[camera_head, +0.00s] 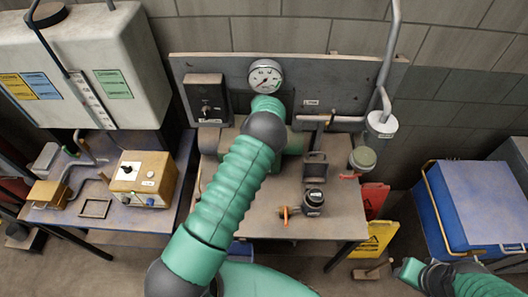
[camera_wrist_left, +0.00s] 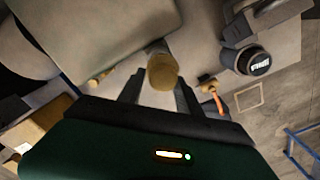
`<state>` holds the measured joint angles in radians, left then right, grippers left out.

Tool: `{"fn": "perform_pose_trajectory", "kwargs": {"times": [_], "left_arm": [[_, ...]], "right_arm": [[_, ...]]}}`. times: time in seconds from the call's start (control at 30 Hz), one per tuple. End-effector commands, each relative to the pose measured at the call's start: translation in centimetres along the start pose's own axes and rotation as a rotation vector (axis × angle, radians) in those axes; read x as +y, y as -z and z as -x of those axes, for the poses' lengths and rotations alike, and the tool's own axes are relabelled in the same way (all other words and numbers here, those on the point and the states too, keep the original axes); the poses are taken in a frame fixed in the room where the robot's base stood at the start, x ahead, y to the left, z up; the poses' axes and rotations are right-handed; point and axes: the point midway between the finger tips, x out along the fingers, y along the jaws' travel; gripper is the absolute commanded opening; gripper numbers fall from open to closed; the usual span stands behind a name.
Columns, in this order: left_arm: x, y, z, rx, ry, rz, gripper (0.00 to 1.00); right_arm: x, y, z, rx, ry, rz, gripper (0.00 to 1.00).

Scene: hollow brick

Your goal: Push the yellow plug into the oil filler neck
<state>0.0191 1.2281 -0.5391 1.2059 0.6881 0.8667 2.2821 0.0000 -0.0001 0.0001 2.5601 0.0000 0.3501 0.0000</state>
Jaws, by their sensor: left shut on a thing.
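In the left wrist view, my left gripper (camera_wrist_left: 158,92) has its two dark fingers on either side of a yellow-tan round plug (camera_wrist_left: 162,71). It is shut on this plug, and the plug's round end shows past the fingers. In the head view my green left arm reaches up toward the gauge and hides the left gripper and the plug. I cannot pick out the oil filler neck for certain in either view. My right gripper (camera_head: 410,271) is at the lower right, apart from the bench; its jaws are too unclear to read.
A bench (camera_head: 338,221) holds a black labelled cap (camera_head: 313,198) beside an orange lever (camera_head: 286,213). A pressure gauge (camera_head: 265,77) is on the back panel. A yellow control box (camera_head: 144,178) stands left. A blue cooler (camera_head: 480,208) and yellow floor sign (camera_head: 374,240) are at right.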

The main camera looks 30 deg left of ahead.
Motion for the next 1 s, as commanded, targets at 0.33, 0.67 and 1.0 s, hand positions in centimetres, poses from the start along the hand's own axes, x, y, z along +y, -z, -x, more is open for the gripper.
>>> {"fn": "perform_pose_trajectory", "kwargs": {"times": [0.33,0.67,1.0], "left_arm": [[-0.1,0.2,-1.0,0.001,0.0,0.0,0.0],[-0.9,0.6,-1.3,0.003,0.001,-0.001,0.0],[-0.9,0.7,-1.6,0.003,0.002,-0.001,0.0]], "right_arm": [[0.0,-0.1,-0.5,0.0,0.0,0.0,0.36],[0.0,-0.1,-0.6,0.0,0.0,0.0,0.36],[0.0,-0.1,-0.6,0.0,0.0,0.0,0.36]]}}
